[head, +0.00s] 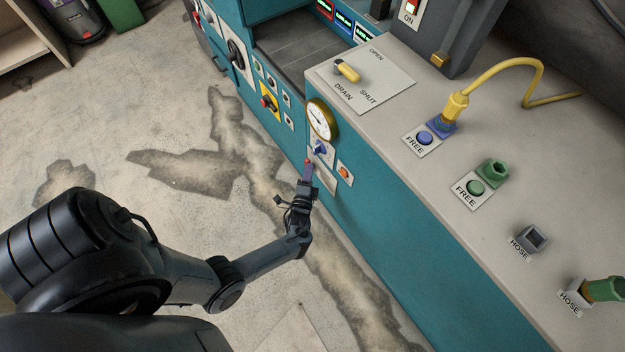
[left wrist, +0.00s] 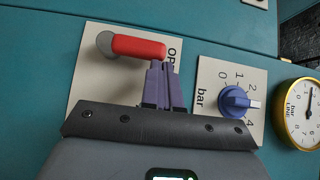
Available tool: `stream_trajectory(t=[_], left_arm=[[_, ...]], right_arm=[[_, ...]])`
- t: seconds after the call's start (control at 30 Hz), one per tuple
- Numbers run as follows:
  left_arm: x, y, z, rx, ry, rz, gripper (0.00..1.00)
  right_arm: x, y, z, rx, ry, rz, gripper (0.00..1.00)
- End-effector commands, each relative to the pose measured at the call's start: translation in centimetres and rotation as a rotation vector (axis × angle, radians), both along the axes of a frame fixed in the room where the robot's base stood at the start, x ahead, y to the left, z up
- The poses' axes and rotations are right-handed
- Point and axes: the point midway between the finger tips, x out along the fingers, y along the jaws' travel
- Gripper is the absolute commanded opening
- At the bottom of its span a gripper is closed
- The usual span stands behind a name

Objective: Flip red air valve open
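The red air valve handle (left wrist: 138,46) lies roughly level across a pale plate (left wrist: 92,78) in the left wrist view, with its grey pivot at the left end. Part of a label, "OP", shows beside its free end; the rest is hidden by my gripper. My left gripper (left wrist: 162,66) has its purple fingers close together, with nothing seen between them. Their tips are at the lower edge of the handle near its free end; I cannot tell if they touch it. In the head view my left gripper (head: 308,174) is at the teal panel, below the small red handle tip (head: 307,161). My right gripper is out of view.
A blue bar knob (left wrist: 234,101) and a round gauge (left wrist: 302,114) sit right of the valve. The gauge (head: 321,119) is above the gripper in the head view. An orange-red button (head: 345,172) is close by. The concrete floor (head: 130,120) is open to the left.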

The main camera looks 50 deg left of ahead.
Motion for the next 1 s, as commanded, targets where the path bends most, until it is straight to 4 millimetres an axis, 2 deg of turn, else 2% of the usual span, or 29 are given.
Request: stream_trajectory(t=[0.13, 0.7, 0.87, 1.0], left_arm=[[0.0, 0.2, 0.2, -0.029, 0.003, 0.0, 0.0], [0.0, 0.3, 0.1, -0.038, 0.003, 0.001, 0.0], [-0.1, -0.5, 0.1, -0.039, 0.004, 0.001, 0.0], [-0.2, -1.9, 0.0, -0.042, 0.004, 0.001, 0.0]], right_arm=[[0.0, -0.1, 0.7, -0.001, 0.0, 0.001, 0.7], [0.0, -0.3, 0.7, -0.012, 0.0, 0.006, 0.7], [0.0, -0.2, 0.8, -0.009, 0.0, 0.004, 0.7], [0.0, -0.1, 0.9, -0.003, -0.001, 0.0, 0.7]])
